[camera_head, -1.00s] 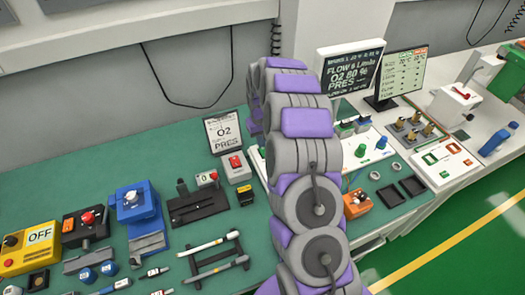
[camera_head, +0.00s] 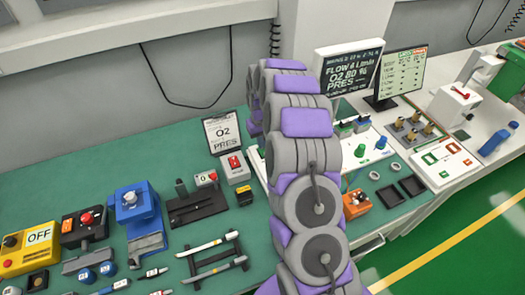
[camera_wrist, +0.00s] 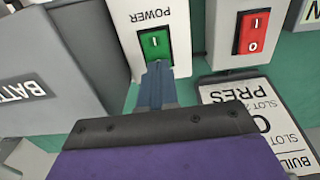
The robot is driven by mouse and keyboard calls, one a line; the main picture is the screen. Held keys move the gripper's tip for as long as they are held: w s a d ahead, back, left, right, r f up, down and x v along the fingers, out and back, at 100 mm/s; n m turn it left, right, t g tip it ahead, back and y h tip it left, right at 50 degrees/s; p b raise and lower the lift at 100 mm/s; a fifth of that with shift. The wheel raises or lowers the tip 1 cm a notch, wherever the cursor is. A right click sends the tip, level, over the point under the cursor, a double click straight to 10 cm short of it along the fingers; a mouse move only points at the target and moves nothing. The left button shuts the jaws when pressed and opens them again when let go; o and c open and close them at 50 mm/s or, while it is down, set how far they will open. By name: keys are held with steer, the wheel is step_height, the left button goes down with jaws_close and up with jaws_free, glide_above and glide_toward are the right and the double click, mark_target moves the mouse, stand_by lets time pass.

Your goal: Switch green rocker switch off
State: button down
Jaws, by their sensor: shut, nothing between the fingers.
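The green rocker switch (camera_wrist: 155,44) is at the top centre of the wrist view, set in a white panel (camera_wrist: 124,14) marked POWER. A white "I" mark shows on its upper half in that view. My gripper (camera_wrist: 158,70) is shut and empty, with its fingertips just at the lower edge of the green switch in the picture. I cannot tell whether they touch it. In the head view my arm hides the green switch and the gripper.
A red rocker switch (camera_wrist: 251,33) on a grey-white box is close to the right in the wrist view; it also shows in the head view (camera_head: 234,162). A grey block marked BATT (camera_wrist: 50,70) stands left.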

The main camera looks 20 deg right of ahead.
steer(key=shift+d+f, duration=0.15)
steer(key=shift+f, duration=0.05)
steer(key=shift+f, duration=0.35)
steer(key=shift+r, duration=0.15)
steer(key=shift+r+p, duration=1.25)
steer(key=shift+r, duration=2.1)
